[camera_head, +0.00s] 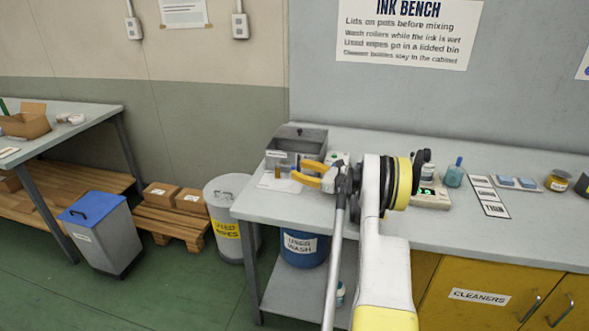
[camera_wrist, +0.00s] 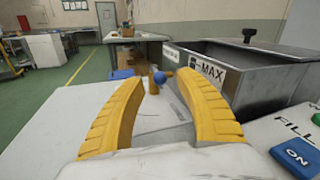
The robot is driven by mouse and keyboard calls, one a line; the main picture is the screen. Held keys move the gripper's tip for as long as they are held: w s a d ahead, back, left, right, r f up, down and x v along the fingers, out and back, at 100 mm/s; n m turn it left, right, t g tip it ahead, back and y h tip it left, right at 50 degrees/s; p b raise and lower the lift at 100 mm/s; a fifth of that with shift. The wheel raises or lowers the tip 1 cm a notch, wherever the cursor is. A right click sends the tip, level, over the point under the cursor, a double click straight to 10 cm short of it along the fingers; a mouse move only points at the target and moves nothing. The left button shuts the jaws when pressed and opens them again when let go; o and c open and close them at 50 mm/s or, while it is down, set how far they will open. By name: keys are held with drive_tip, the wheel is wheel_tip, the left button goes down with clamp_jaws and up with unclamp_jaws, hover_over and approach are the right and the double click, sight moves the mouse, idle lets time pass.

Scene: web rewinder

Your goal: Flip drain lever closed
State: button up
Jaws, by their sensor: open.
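The grey metal tank (camera_wrist: 240,75) with a MAX label stands at the right in the wrist view, and at the bench's left end in the head view (camera_head: 312,147). A blue ball knob (camera_wrist: 159,78), seemingly the drain lever's end, shows low at the tank's near-left corner beside a small brass-coloured part (camera_wrist: 150,87). The lever's arm is mostly hidden. My gripper (camera_wrist: 162,88) is open, its yellow fingers either side of the knob in the picture. Contact cannot be told. The head view shows my gripper (camera_head: 297,175) in front of the tank.
A panel marked FILL with a blue ON button (camera_wrist: 297,156) lies close on my right. The light bench top (camera_head: 262,207) is clear at the front left. A blue USED WASH drum (camera_head: 303,248) stands below, beside a grey USED WIPES bin (camera_head: 226,190).

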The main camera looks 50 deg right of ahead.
drive_tip(key=v, duration=0.9)
drive_tip(key=shift+s, duration=0.2)
